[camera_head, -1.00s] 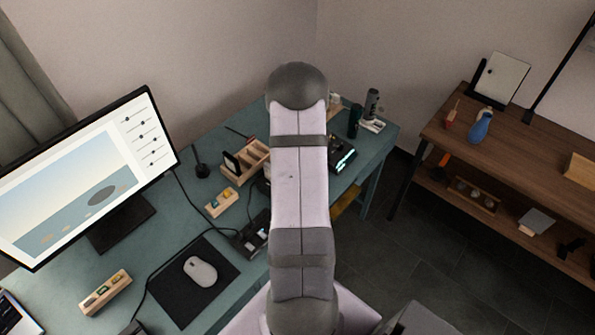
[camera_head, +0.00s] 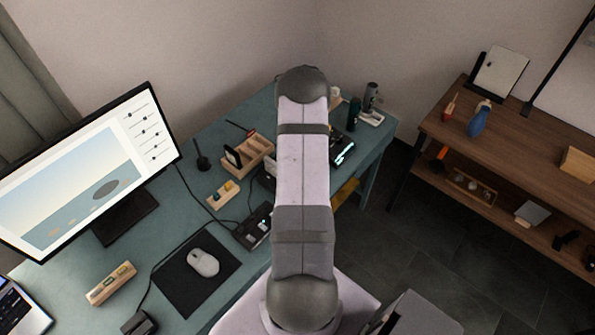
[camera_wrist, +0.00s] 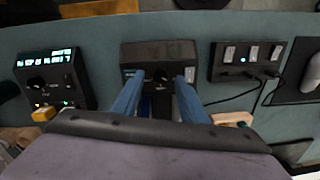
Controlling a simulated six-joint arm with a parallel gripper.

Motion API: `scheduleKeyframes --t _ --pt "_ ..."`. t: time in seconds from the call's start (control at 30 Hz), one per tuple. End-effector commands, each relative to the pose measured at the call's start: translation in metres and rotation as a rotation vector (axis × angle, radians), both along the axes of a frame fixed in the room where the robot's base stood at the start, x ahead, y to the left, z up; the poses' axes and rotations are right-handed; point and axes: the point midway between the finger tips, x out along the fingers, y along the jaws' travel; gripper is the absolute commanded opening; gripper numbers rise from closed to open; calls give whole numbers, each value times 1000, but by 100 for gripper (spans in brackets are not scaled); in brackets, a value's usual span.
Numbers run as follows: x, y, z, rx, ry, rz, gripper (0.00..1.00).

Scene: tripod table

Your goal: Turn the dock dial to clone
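The dark dock (camera_wrist: 157,51) lies in the middle of the wrist view. Its black dial (camera_wrist: 161,76) is on the top face, with a small blue mark at the left and a pale label at the right. My gripper (camera_wrist: 159,82) has two blue fingers, spread apart, one at each side of the dial in the picture. Gaps show between the fingers and the dial. I cannot tell how far above the dock the fingertips are or read the dial's setting. In the head view my arm hides the gripper and most or all of the dock.
A dark box with a lit display and knob (camera_wrist: 53,77) stands left of the dock. A switch box (camera_wrist: 247,60) with several switches stands right, cables beside it. The mouse (camera_head: 203,262) lies on a black mat. The monitor (camera_head: 85,170) stands on the teal desk.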

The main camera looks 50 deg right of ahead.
Motion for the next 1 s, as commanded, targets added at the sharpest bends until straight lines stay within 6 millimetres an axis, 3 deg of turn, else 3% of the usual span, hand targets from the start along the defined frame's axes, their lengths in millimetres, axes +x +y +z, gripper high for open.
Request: scheduleKeyframes --t 0.2,0.53,0.57,0.7,0.73,1.0 --pt "0 1 -13 0 0 1 39" --pt "0 1 -16 0 0 1 39" --pt "0 1 -16 0 0 0 37" --pt "0 1 -16 0 0 0 3" --pt "0 1 -16 0 0 0 0" --pt "0 1 -17 0 0 -13 0"
